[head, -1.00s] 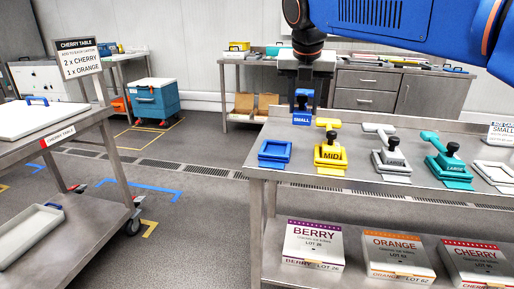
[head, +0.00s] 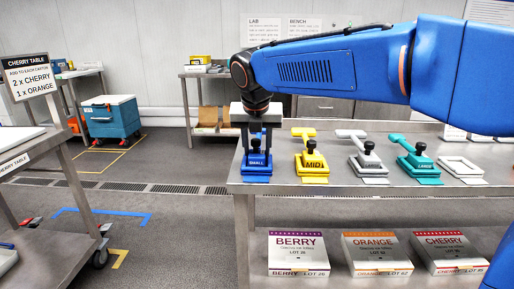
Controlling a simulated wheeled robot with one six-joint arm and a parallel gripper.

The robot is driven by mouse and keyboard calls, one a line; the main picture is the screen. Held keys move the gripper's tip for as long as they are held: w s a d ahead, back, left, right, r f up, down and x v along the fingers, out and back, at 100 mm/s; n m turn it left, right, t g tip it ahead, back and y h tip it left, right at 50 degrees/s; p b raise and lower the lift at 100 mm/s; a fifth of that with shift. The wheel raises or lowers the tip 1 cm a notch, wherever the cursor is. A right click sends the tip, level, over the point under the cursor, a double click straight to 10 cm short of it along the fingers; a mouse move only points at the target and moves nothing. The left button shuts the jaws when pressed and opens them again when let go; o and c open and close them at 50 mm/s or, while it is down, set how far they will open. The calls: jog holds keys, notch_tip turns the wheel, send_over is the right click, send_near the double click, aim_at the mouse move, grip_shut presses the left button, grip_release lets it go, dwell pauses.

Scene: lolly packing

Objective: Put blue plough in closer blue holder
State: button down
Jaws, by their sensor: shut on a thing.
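The blue plough (head: 257,161), marked SMALL, is upright at the left end of the steel table. My gripper (head: 256,137) is shut on its upper part from above. The blue holder (head: 257,179) is directly below the plough, with only its front edge showing. The plough covers most of the holder, so I cannot tell whether it is fully seated or slightly above. No second blue holder is clear in view.
To the right stand a yellow MID plough (head: 312,161), a grey plough (head: 368,160) and a teal LARGE plough (head: 419,161) in their holders. A white holder (head: 461,169) is empty. Cartons lie on the lower shelf, including a berry carton (head: 299,252).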

dwell(0.3)
jog(key=c, duration=1.1)
grip_release()
jog(key=shift+f, duration=0.1)
jog(key=v, duration=1.2)
jog(key=s+d+f+m, duration=0.5)
jog(key=d+m, duration=0.4)
jog(key=d, duration=0.1)
jog(key=s+d+f+m, duration=0.55)
jog(key=d+m, duration=0.25)
jog(key=d, duration=0.2)
jog(key=s+d+f+m, duration=0.5)
jog(key=s+f+m, duration=0.2)
jog(key=f+m, duration=0.1)
jog(key=s+d+f+m, duration=0.5)
jog(key=s+f+m, duration=0.3)
jog(key=m, duration=0.2)
jog(key=shift+f+m, duration=0.3)
jog(key=shift+f, duration=0.1)
jog(key=shift+s, duration=0.1)
